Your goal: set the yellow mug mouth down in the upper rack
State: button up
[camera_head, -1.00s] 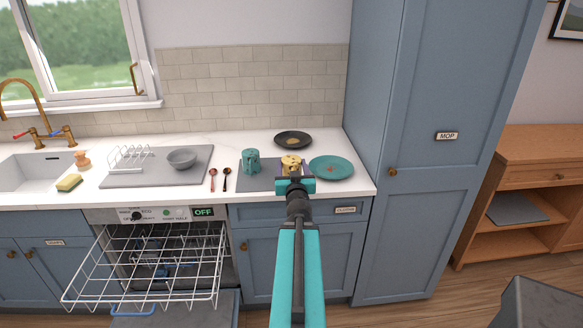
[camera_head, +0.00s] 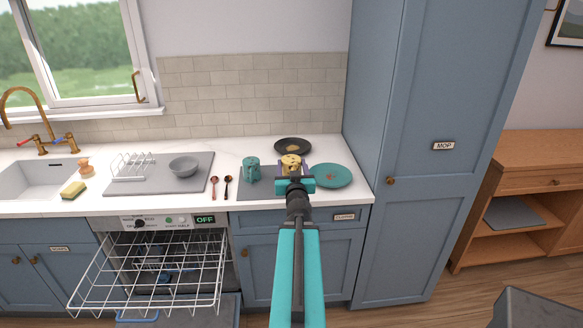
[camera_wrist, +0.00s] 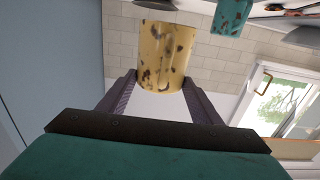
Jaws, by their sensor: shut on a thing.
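The yellow mug (camera_head: 291,161) has brown spots and sits between the jaws of my gripper (camera_head: 294,174), over the right part of the counter. In the wrist view the mug (camera_wrist: 166,55) fills the space between the two dark fingers (camera_wrist: 163,95), which are shut on it. The wrist picture is turned over, with the counter at its top. I cannot tell which way the mug's mouth points. The upper rack (camera_head: 147,307) is a white wire basket pulled out of the dishwasher at lower left; it looks empty.
A teal mug (camera_head: 251,170) stands left of my gripper. Two spoons (camera_head: 214,188) and a grey bowl (camera_head: 184,166) are further left. A tall blue cupboard (camera_head: 415,150) bounds the right.

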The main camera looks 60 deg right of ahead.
jog(key=shift+r+p, duration=1.7)
jog(key=shift+r, duration=0.25)
